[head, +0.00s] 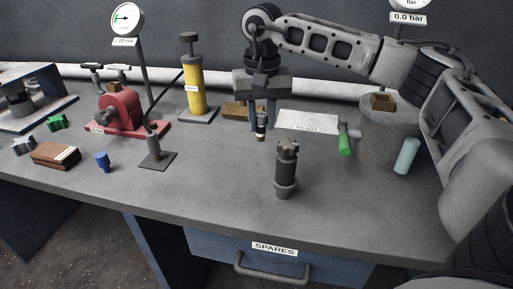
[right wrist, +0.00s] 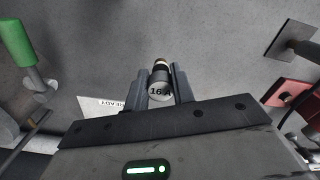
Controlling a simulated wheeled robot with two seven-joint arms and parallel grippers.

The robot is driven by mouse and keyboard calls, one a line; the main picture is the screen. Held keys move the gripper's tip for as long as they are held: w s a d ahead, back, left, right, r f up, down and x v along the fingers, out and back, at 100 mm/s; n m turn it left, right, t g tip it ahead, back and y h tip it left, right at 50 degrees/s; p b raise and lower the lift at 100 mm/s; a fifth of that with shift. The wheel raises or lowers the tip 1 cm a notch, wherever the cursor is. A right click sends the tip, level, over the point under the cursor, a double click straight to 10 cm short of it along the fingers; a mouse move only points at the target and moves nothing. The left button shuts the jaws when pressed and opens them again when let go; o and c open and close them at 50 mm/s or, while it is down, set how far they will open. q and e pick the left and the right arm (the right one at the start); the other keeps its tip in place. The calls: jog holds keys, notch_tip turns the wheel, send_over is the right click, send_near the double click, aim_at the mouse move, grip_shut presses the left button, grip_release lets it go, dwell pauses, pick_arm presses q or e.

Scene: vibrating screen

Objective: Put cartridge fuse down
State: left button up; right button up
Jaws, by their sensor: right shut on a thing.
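The cartridge fuse (head: 261,124) is a small dark cylinder with a pale band, upright between the fingers of my right gripper (head: 261,127) in the head view. In the right wrist view the fuse (right wrist: 160,92) shows its round end marked "16 A", and both fingers of my right gripper (right wrist: 164,83) close on its sides. The fuse hangs over the bench, left of the white READY plate (head: 292,119); I cannot tell whether its lower end touches the top. My left gripper is not in view.
A dark grey cylindrical holder (head: 286,172) stands in front of the fuse. A yellow pump (head: 194,88) and red machine (head: 121,112) are to the left. A green-handled tool (head: 344,145) and round drum (head: 380,145) are to the right. Bare bench (head: 223,165) lies front left.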

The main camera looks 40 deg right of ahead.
aim_at(261, 136)
jog(key=shift+f, duration=2.65)
jog(key=shift+f, duration=0.1)
jog(key=shift+f, duration=0.15)
jog(key=o, duration=1)
jog(key=shift+c, duration=0.2)
